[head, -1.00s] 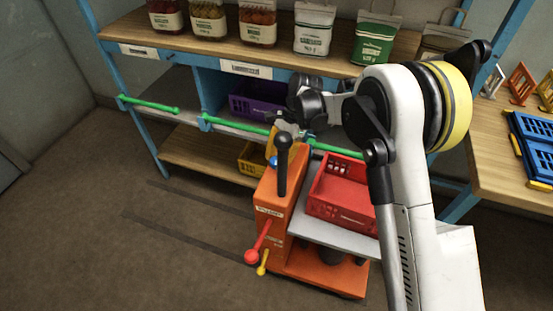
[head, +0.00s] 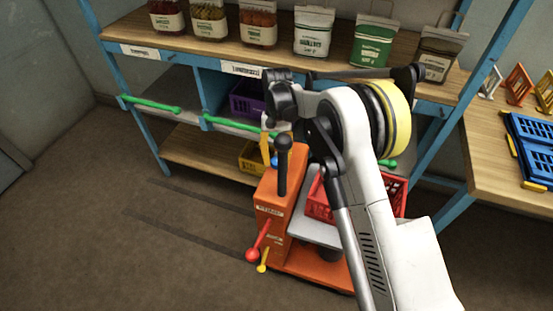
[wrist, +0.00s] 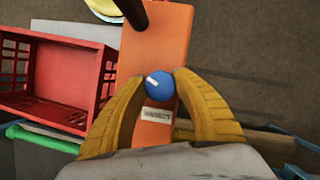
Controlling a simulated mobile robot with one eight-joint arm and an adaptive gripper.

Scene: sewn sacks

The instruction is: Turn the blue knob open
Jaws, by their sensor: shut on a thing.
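The blue knob (wrist: 160,86) is a round ball on top of the orange machine (head: 278,190), seen from above in the wrist view. My gripper (wrist: 160,80) has its two yellow fingers closed around it, one on each side. In the head view the knob (head: 274,160) is a small blue spot beside the black upright handle (head: 283,165), with a yellow finger just above it. Most of my gripper is hidden there behind the handle and my arm. The knob's stem is hidden.
A red crate (head: 319,198) sits on the machine's grey deck, partly behind my arm. A red lever (head: 258,241) and a yellow lever (head: 263,261) project low in front. Shelves with green rails (head: 235,125) stand behind. The floor at left is clear.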

